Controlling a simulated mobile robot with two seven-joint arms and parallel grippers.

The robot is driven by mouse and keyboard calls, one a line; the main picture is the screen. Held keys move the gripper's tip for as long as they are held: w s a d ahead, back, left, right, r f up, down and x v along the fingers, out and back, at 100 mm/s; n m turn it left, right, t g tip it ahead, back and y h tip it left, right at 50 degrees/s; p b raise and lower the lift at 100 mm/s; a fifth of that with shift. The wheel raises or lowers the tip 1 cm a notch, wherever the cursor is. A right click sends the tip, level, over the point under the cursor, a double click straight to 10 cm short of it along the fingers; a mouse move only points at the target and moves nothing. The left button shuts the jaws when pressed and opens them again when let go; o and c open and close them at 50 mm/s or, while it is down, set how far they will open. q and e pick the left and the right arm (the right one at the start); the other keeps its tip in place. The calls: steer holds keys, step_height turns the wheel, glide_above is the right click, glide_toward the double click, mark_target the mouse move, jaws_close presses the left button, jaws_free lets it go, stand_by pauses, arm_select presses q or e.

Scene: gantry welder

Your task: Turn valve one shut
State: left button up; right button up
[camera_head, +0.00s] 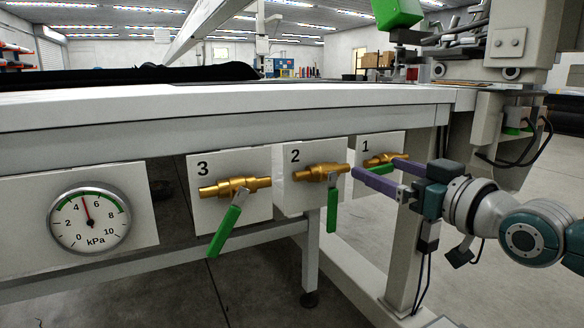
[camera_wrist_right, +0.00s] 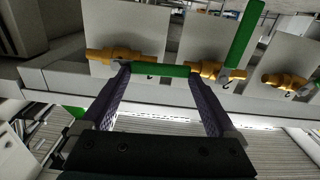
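Valve one (camera_head: 384,160) has a brass body on the white plate marked 1, under the bench edge. My right gripper (camera_head: 378,171) is open at valve one. In the wrist view its purple fingers (camera_wrist_right: 160,75) stand apart, with the handle spanning the gap; contact cannot be told. My left gripper is not in view.
Valve two (camera_head: 322,173) has its green handle hanging down. Valve three (camera_head: 235,187) has its handle slanting down-left. A kPa gauge (camera_head: 90,219) at the left reads between 4 and 6. A bench leg (camera_head: 408,250) stands below the right gripper.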

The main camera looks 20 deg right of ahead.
jaws_close()
stand_by(0.5)
steer(key=shift+f+n, duration=0.1)
steer(key=shift+n, duration=0.2)
steer(key=d+f+n+b, duration=0.4)
steer(key=f+n, duration=0.1)
steer(key=n, duration=1.1)
steer(key=shift+w+d+f, duration=0.15)
steer(key=shift+f, duration=0.2)
steer(key=shift+d, duration=0.1)
